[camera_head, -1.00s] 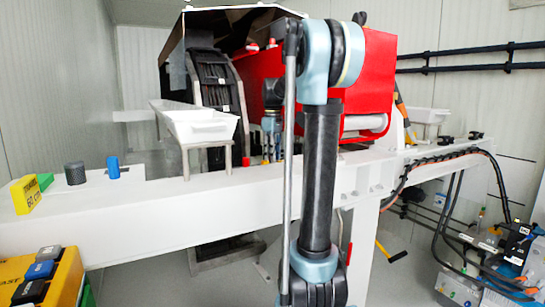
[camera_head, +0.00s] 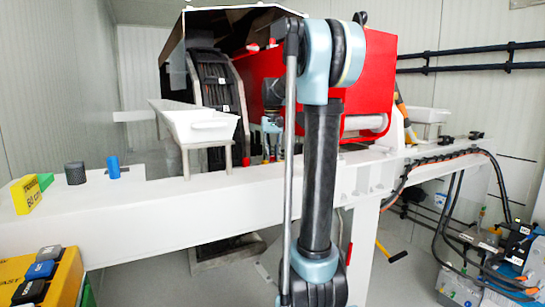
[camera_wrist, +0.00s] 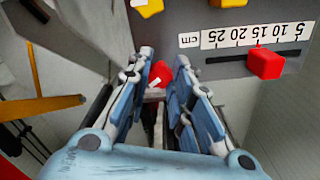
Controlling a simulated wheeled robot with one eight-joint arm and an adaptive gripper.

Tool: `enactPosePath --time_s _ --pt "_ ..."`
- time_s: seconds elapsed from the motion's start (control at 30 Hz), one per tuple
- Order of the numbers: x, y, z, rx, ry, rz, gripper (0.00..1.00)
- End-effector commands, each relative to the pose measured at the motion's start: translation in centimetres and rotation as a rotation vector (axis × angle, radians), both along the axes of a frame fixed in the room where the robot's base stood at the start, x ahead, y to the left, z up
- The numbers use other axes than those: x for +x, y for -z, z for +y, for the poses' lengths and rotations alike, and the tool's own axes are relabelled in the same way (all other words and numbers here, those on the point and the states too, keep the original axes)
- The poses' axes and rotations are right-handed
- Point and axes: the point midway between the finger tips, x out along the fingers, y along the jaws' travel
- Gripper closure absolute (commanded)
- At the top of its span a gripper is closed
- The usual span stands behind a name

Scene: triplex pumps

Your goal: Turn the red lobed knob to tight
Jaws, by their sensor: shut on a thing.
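In the wrist view the red lobed knob (camera_wrist: 160,74) sits between the fingertips of my gripper (camera_wrist: 164,58). The fingers close on it from both sides and hide part of its outline. A light mark or pointer shows at its left side. I cannot read its exact turn angle or any tight marking. In the head view my gripper (camera_head: 269,140) is small, beyond my arm and in front of the red housing. The knob cannot be made out there.
In the wrist view a red slider block (camera_wrist: 265,64) sits under a centimetre scale (camera_wrist: 245,36), right of my gripper. A yellow knob (camera_wrist: 149,7) is near the top. In the head view a white tray (camera_head: 200,128) stands left of my gripper.

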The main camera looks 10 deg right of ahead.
Motion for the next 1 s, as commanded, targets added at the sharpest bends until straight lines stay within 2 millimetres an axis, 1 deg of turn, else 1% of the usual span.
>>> enactPosePath --time_s 0.03,0.3,0.5,0.7,1.0 --pt "0.31 -0.13 0.00 0.000 0.043 -0.006 1.00" --pt "0.35 -0.14 0.07 0.000 0.286 -0.007 1.00" --pt "0.39 -0.14 0.13 0.001 0.430 -0.007 1.00" --pt "0.41 -0.15 0.17 0.002 0.526 -0.007 1.00" --pt "0.42 -0.16 0.20 0.003 0.586 -0.006 1.00"
